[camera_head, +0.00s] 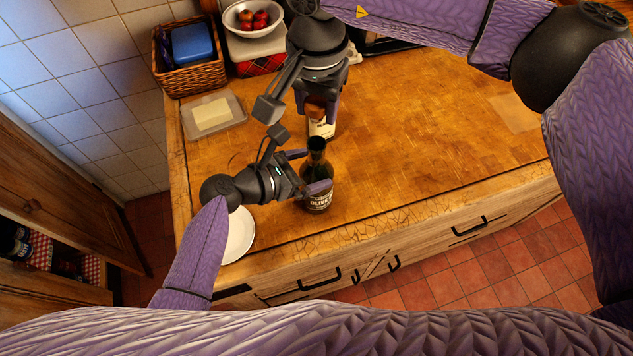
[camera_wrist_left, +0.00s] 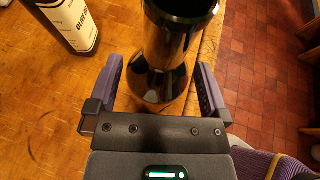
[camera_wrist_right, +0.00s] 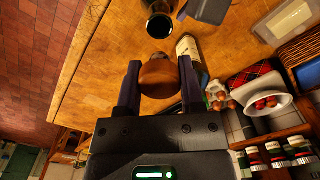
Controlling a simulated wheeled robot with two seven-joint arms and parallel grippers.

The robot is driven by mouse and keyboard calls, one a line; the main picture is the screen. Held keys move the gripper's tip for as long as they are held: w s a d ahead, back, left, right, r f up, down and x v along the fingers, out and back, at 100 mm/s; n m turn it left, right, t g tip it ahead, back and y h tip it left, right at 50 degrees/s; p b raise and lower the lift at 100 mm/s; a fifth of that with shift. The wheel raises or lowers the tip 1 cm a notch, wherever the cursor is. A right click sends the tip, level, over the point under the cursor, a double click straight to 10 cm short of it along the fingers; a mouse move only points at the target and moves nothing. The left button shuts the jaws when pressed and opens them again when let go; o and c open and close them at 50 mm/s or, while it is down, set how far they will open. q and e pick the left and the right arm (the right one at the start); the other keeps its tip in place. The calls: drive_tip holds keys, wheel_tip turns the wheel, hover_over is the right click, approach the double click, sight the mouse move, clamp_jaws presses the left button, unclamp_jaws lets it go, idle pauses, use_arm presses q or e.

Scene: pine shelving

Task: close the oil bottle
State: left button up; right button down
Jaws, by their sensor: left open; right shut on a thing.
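The dark green oil bottle (camera_head: 317,170), labelled OLIVE, stands upright near the counter's front edge. Its open dark mouth shows in the right wrist view (camera_wrist_right: 160,26). My left gripper (camera_head: 311,172) is open, with its fingers on either side of the bottle; in the left wrist view, the bottle (camera_wrist_left: 172,50) rises between them. My right gripper (camera_head: 318,108) is shut on a brown, rounded stopper (camera_wrist_right: 158,76), held behind the bottle and apart from its mouth. In the head view the right gripper partly hides the stopper.
A second bottle with a pale label (camera_head: 322,127) stands behind the oil bottle, close to the right gripper. A white plate (camera_head: 238,238) is at front left; a butter tub (camera_head: 212,114) and wicker basket (camera_head: 188,72) are behind. The counter's right side is clear.

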use_arm(q)
drive_tip(key=shift+x, duration=0.95)
drive_tip(key=shift+c, duration=0.3)
clamp_jaws()
use_arm(e)
drive_tip(key=shift+f, duration=2.5)
